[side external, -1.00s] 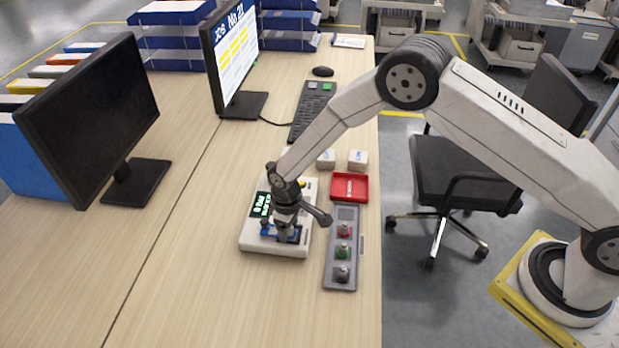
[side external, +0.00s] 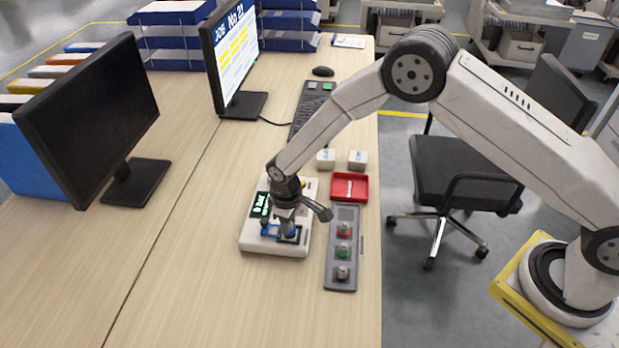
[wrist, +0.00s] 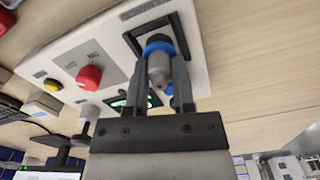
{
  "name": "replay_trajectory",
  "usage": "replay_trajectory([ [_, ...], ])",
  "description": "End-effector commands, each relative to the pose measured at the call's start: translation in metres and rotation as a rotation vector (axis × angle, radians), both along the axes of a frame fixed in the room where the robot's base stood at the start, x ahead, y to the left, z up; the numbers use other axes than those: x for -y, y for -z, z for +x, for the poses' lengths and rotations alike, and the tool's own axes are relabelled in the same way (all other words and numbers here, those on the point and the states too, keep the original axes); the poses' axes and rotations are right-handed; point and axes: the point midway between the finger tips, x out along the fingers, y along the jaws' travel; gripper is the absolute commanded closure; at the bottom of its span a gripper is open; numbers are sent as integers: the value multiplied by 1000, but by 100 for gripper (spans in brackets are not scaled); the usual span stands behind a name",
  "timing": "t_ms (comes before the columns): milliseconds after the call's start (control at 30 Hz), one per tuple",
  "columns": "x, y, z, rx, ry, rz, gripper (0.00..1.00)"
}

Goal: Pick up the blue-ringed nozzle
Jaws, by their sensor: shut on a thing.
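The blue-ringed nozzle (wrist: 158,68) is a grey tapered piece with a blue ring, seen in the wrist view between my gripper's fingers. My gripper (side external: 287,228) is shut on it, over the dark square recess of the white tester box (side external: 262,247). In the wrist view, my gripper (wrist: 160,74) has one finger on each side of the nozzle. I cannot tell whether the nozzle is clear of the recess.
A grey rack (side external: 341,281) with red, green and grey nozzles stands right of the box. A red tray (side external: 350,199) and two small white boxes (side external: 326,155) sit behind. The keyboard (side external: 309,112) and monitors (side external: 95,115) are further off. The front-left desk is clear.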

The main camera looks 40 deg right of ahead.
Motion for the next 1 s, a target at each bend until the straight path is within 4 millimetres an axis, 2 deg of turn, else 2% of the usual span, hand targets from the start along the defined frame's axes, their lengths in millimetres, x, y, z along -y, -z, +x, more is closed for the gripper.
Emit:
replay_trajectory([
  [100, 0, -16, 1, 1, 0, 0, 100],
  [467, 10, -55, -31, 1, 0, 0, 100],
  [633, 15, -76, -49, 1, 0, 0, 100],
  [1000, 31, -99, -101, 1, 0, -1, 100],
])
